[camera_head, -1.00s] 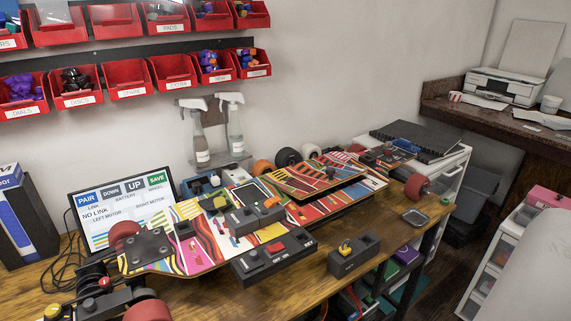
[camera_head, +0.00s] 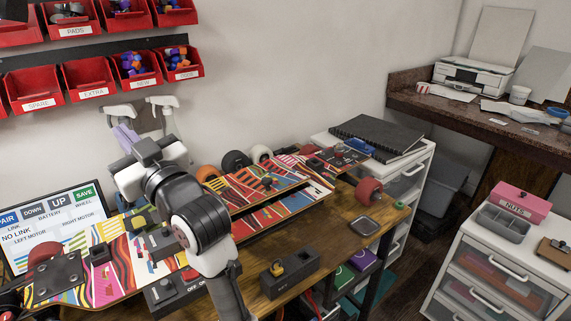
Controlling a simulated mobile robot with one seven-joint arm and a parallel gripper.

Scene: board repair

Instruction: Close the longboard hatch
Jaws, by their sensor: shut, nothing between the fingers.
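The longboard (camera_head: 75,280) lies on the wooden bench, with a deck of bright multicoloured stripes. Its hatch (camera_head: 262,183), a panel in the same striped pattern, sits raised above the deck with a dark gap under its near edge, so it looks open. My gripper (camera_head: 125,139) is shut and empty, up in front of the wall near the spray bottles. It is to the left of the hatch and apart from it. My arm hides the middle of the deck and part of the black box there.
A black holder (camera_head: 290,271) stands on the bench's front edge. A red wheel (camera_head: 369,191) and small grey tray (camera_head: 365,226) are at the right end. The screen (camera_head: 50,225) stands at left, below red bins (camera_head: 85,80). A drawer cabinet (camera_head: 490,265) stands right.

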